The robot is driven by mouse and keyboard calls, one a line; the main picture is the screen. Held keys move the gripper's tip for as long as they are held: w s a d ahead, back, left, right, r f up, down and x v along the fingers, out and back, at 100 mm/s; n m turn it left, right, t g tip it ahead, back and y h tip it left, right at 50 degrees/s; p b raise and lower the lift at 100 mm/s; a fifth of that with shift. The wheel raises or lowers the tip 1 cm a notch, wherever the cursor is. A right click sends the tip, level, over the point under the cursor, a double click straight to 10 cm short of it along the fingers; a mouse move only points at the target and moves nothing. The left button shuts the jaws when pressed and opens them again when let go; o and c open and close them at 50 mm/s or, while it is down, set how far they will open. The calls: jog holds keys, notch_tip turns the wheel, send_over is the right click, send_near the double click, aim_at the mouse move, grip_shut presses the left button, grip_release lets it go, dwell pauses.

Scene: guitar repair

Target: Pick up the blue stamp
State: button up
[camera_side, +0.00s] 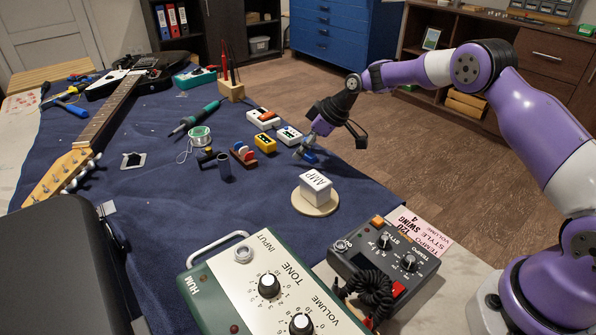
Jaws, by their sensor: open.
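A small blue object (311,158), which looks like the blue stamp, is on the dark blue cloth at the right end of a row of small boxes. My gripper (303,150) is right at it, pointing down and left, with its jaws open. The fingers cover part of the blue object, so I cannot tell whether they touch it.
A white AMP block (316,188) stands on a round wooden disc (316,205) in front. A green amplifier (262,285) and a grey pedal (383,262) fill the foreground.

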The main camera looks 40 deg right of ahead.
jog(key=shift+w+a+f, duration=0.1)
jog(key=shift+f, duration=0.15)
grip_shut()
jog(key=shift+r, duration=0.1)
